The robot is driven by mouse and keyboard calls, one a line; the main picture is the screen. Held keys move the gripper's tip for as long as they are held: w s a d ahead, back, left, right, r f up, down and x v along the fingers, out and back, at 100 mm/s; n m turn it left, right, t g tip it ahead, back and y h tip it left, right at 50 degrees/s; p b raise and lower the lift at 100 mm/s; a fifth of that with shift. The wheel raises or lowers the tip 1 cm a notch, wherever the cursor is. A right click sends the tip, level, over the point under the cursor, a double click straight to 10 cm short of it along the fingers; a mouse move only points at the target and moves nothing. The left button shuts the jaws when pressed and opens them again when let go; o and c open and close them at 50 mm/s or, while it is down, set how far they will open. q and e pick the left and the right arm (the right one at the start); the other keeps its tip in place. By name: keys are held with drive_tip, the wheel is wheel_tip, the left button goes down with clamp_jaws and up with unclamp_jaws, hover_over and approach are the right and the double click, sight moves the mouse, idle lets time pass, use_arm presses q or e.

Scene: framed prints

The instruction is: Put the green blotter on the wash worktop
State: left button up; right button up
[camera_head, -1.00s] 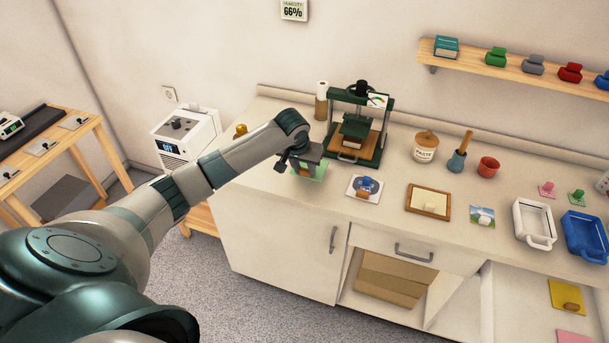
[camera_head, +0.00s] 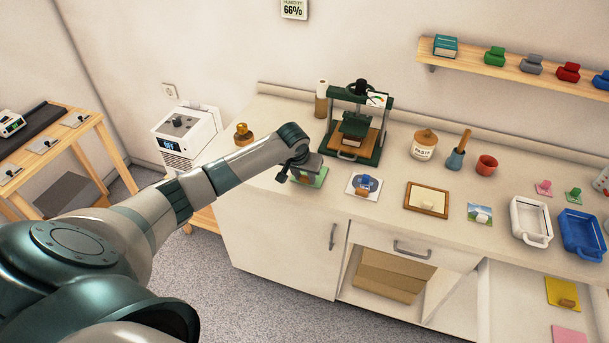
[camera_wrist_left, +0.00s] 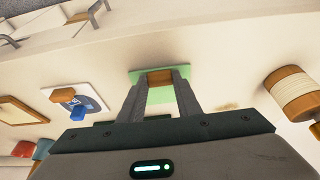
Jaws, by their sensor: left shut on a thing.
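The green blotter (camera_head: 322,178) is a flat pale-green sheet with a wooden grip block (camera_wrist_left: 160,76). My left gripper (camera_wrist_left: 160,82) is shut on that block, and the sheet spreads beyond the fingers in the wrist view. In the head view my left gripper (camera_head: 307,170) is at the left part of the long pale worktop (camera_head: 400,168), left of a print with a blue design. The blotter is low over or on this surface; I cannot tell whether it touches. Gripper and wrist hide part of the sheet. My right gripper is not in view.
A green press (camera_head: 357,125) stands behind the gripper. The blue-design print (camera_head: 356,186) lies close to its right, then a wooden frame (camera_head: 427,199). A brass-coloured weight (camera_head: 243,133) stands to the left. White (camera_head: 531,222) and blue (camera_head: 582,235) trays are far right.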

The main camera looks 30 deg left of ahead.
use_arm(q)
drive_tip(key=shift+f, duration=0.15)
drive_tip(key=o, duration=1)
drive_tip(key=shift+r, duration=0.2)
drive_tip(key=shift+s+r, duration=0.15)
drive_tip(key=shift+r, duration=0.3)
drive_tip(key=b+v, duration=0.2)
drive_tip(key=v, duration=0.9)
drive_tip(key=shift+b, duration=0.35)
